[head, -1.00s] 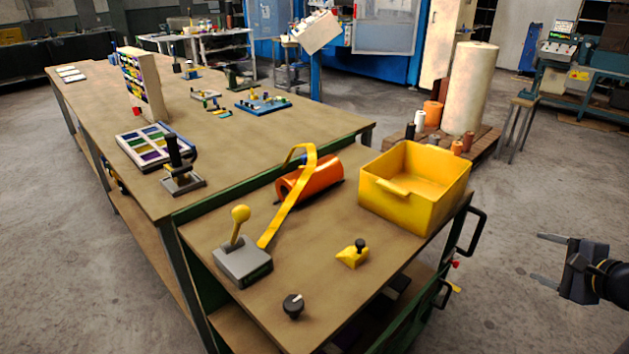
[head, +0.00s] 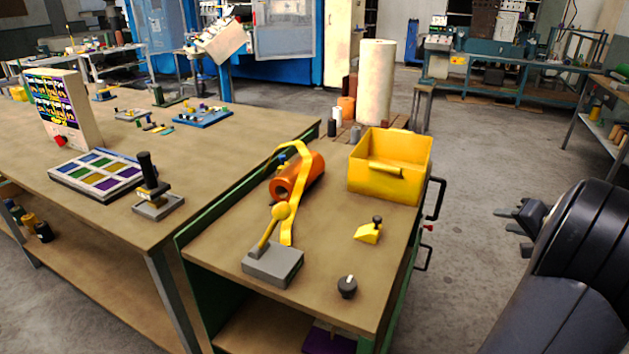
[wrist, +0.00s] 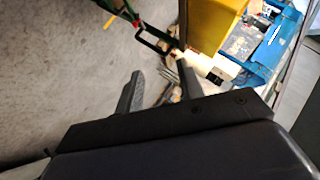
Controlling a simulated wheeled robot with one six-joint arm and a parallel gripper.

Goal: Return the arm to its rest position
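My gripper (head: 511,228) is to the right of the cart, over the grey floor, with my dark arm in front of part of it. In the wrist view my gripper (wrist: 159,80) shows two fingers spread apart with nothing between them, so it is open and empty. Nothing touches the fingers in the head view. The yellow bin (head: 385,187) is on the cart, to the left of my gripper; it also shows at the top of the wrist view (wrist: 215,25).
The cart top (head: 325,270) holds an orange roll (head: 299,177) with a yellow strap, a yellow-knobbed lever (head: 273,262), a small yellow block (head: 368,232) and a black knob (head: 347,287). Black handles (head: 436,198) stick out from the cart's right side. Floor right of the cart is clear.

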